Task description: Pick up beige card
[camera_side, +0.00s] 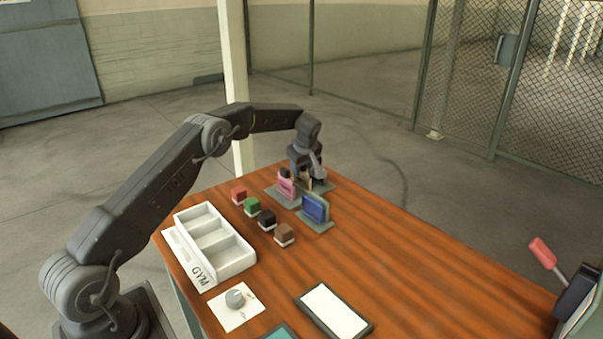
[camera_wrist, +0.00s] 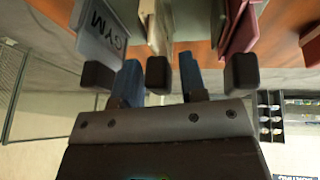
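The beige card (camera_wrist: 155,22) stands upright at the top of the wrist view, beyond the fingers. In the side view only a pale sliver of it shows under my gripper (camera_side: 303,179), and the rest is hidden. My gripper points down at the far end of the table. I cannot tell whether any finger touches the card.
A pink card (camera_side: 286,187) and a blue card (camera_side: 315,208) stand on holders close to my gripper. Several small coloured blocks (camera_side: 267,219) line up near the white GYM tray (camera_side: 235,264). A white-screened tablet (camera_side: 334,311) lies in front. The table's right side is mostly clear.

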